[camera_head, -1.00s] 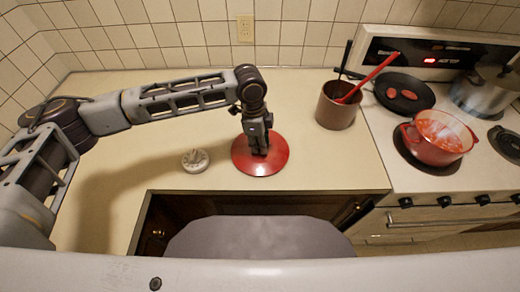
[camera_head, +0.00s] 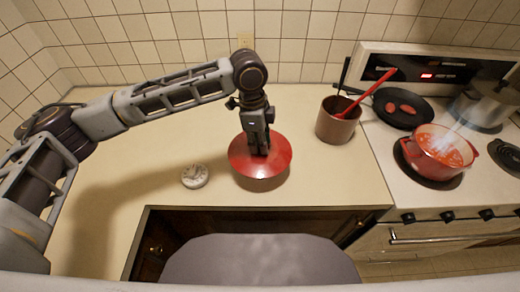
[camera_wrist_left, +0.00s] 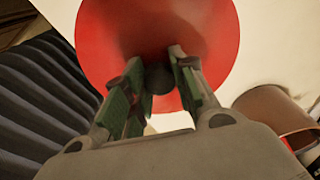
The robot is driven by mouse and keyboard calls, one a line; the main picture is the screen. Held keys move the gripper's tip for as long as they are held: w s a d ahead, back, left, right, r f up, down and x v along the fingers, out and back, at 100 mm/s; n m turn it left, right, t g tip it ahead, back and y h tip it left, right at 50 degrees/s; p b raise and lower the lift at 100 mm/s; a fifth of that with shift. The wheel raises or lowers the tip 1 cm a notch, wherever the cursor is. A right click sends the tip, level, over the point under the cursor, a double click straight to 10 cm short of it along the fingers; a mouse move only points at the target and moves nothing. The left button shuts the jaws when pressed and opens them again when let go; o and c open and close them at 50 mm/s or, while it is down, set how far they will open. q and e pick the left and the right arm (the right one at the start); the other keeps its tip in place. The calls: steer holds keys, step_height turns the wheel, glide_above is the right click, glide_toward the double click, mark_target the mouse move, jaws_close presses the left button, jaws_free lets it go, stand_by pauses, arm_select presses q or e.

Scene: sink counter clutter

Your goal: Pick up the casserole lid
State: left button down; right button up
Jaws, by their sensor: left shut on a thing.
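The red casserole lid (camera_head: 274,166) is a round, shallow disc in the head view, held a little above the counter. My left gripper (camera_head: 259,148) points down at its middle and is shut on its knob. In the left wrist view the lid (camera_wrist_left: 205,30) fills the upper middle, and its dark knob (camera_wrist_left: 158,78) sits between the fingers of my left gripper (camera_wrist_left: 160,85). The red casserole pot (camera_head: 438,150) stands open on the stove at the right, with red food and steam. My right gripper is not in view.
A white kitchen timer (camera_head: 195,176) lies left of the lid. A brown utensil crock (camera_head: 338,121) with a red-handled tool stands to the right. A black pan (camera_head: 404,107) and a steel pot (camera_head: 488,106) are on the stove. The counter's left side is clear.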

arm_select(q)
steer(key=shift+r, duration=1.15)
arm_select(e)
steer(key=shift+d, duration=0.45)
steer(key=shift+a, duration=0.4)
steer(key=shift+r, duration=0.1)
arm_select(q)
steer(key=shift+s+r+p, duration=0.15)
steer(key=shift+s+p, duration=0.1)
steer(key=shift+p, duration=0.3)
steer(key=shift+s+d+r+p, duration=0.15)
steer(key=shift+s+d+p, duration=0.1)
steer(key=shift+p, duration=0.15)
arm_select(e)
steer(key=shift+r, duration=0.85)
arm_select(q)
steer(key=shift+d+r, duration=0.1)
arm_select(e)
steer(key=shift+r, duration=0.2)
